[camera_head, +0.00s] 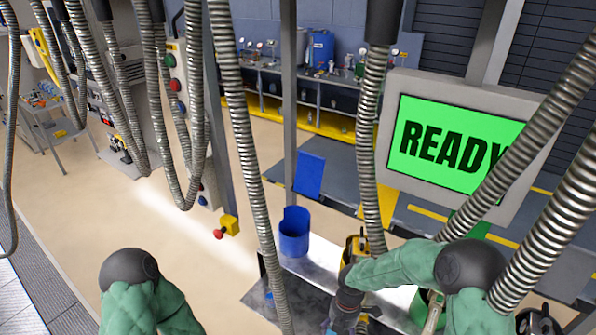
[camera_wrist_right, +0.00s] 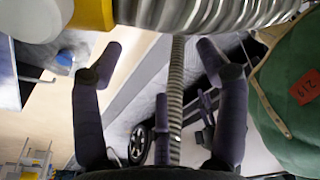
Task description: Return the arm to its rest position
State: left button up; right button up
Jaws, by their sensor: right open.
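My right arm, in a green sleeve, reaches in from the right in the head view. Its dark gripper (camera_head: 343,306) is low over the bench, partly hidden by the arm and hanging hoses. In the right wrist view the two dark fingers of this gripper (camera_wrist_right: 155,62) are spread wide, with nothing held between them. A ribbed metal hose (camera_wrist_right: 176,95) passes behind the gap between the fingers. My left arm shows only as a green sleeve with a dark joint at the lower left of the head view; its gripper is outside the picture.
Ribbed hoses (camera_head: 243,140) hang across the head view, several close to my right arm. A blue cup-like container (camera_head: 294,232) stands on the metal bench (camera_head: 325,262). A screen (camera_head: 450,145) reads READY in black on green.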

jog(key=s+f+m+t+y, duration=0.1)
jog(key=s+f+m+y, duration=0.1)
jog(key=s+f+m, duration=0.9)
jog(key=s+f+m+y, duration=0.15)
jog(key=s+m, duration=0.55)
jog(key=m, duration=0.9)
notch_tip(320, 180, down, 21)
jog(key=w+a+b, duration=0.1)
jog(key=a+b, duration=0.1)
jog(key=b, duration=2)
jog(key=shift+w+f+t, duration=0.15)
jog(key=shift+w+t, duration=0.1)
jog(key=shift+t, duration=0.05)
jog(key=shift+h, duration=0.25)
